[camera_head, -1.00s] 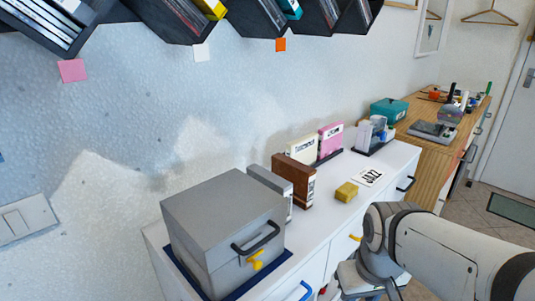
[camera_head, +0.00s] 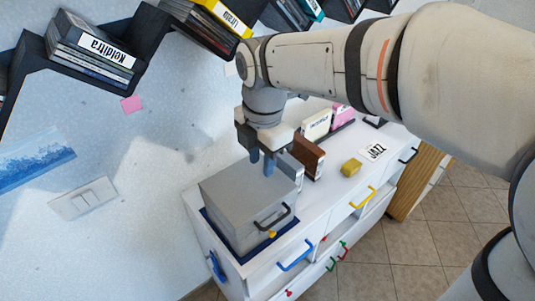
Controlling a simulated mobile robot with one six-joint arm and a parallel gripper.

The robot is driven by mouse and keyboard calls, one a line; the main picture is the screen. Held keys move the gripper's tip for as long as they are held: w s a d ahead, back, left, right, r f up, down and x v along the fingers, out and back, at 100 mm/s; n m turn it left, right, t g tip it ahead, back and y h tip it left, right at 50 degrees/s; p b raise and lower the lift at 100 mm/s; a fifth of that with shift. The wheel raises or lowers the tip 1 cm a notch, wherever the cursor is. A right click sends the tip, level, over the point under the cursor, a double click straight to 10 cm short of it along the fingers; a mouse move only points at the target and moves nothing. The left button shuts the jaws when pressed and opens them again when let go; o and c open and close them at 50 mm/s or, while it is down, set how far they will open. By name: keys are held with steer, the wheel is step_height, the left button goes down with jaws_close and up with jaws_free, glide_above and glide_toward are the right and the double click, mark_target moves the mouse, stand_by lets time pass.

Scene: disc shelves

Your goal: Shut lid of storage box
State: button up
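The grey storage box (camera_head: 232,222) stands on a dark blue mat at the left end of the white cabinet. Its flat grey lid (camera_head: 235,192) lies down over the top, with no clear gap visible. A dark handle (camera_head: 272,216) is on the front, with a yellow latch (camera_head: 271,234) below it. My gripper (camera_head: 262,165) points down over the back right part of the lid. Its two blue-grey fingers look slightly apart with nothing between them. I cannot tell whether the fingertips touch the lid.
A brown box (camera_head: 308,157), a cream box (camera_head: 317,126) and a yellow block (camera_head: 351,167) stand right of the storage box. Disc shelves (camera_head: 145,40) hang on the wall above. The white cabinet (camera_head: 322,218) has coloured drawer handles. Tiled floor (camera_head: 385,250) is clear at the right.

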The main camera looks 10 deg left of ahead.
step_height(320, 180, down, 7)
steer(key=shift+w+a+r, duration=0.1)
steer(key=shift+r, duration=0.1)
jaws_close()
stand_by(0.3)
stand_by(1.1)
steer(key=c, duration=0.6)
jaws_free()
steer(key=o, duration=0.6)
steer(key=shift+r, duration=0.1)
step_height(320, 180, up, 8)
steer(key=shift+d, duration=0.2)
